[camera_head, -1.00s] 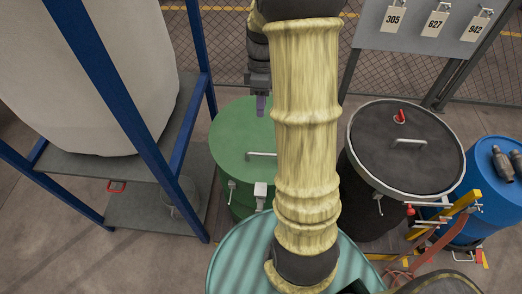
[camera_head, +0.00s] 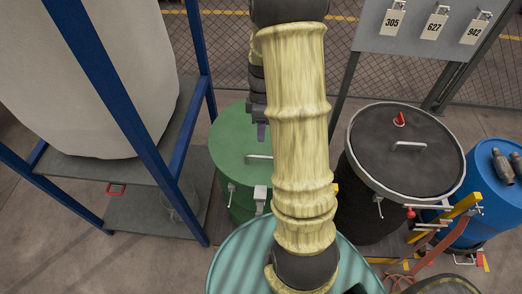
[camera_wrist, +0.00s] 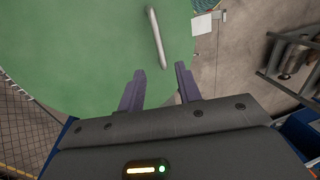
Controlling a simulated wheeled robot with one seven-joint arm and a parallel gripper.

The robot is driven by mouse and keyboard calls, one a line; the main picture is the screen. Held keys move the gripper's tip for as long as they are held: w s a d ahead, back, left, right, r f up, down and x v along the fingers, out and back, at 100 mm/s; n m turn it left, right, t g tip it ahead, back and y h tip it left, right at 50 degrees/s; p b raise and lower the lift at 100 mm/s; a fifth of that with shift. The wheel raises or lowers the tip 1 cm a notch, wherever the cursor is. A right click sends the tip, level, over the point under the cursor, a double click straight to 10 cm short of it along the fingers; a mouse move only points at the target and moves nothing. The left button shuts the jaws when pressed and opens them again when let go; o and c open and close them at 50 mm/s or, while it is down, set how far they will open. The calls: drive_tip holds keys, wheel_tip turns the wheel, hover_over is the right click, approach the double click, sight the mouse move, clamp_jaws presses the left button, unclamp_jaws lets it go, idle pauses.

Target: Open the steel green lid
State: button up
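The green lid (camera_head: 232,143) tops a green drum in the middle of the head view, partly hidden behind my arm. It fills the upper left of the wrist view (camera_wrist: 75,55). A pale bar handle stands on it, seen in the head view (camera_head: 258,157) and the wrist view (camera_wrist: 156,38). Latches show at the drum's rim, one at the front left (camera_head: 231,188). My gripper (camera_wrist: 160,80) is open and empty, its two dark fingers apart over the lid's edge area. The handle lies just beyond the fingertips; they do not hold it.
A black-lidded drum (camera_head: 380,150) with a red knob stands to the right, a blue drum (camera_head: 490,215) beyond it. A blue-framed rack (camera_head: 140,130) with a white bulk bag (camera_head: 110,80) stands left. A teal drum top (camera_head: 240,262) is in front. A tag board (camera_head: 430,30) stands behind.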

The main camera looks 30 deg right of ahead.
drive_tip(key=f, duration=0.3)
drive_tip(key=s+f, duration=0.1)
drive_tip(key=f, duration=0.2)
drive_tip(key=a+f, duration=0.1)
drive_tip(key=f, duration=0.2)
drive_tip(key=shift+s+f, duration=0.1)
drive_tip(key=shift+s, duration=0.15)
drive_tip(key=shift+c, duration=0.4)
clamp_jaws()
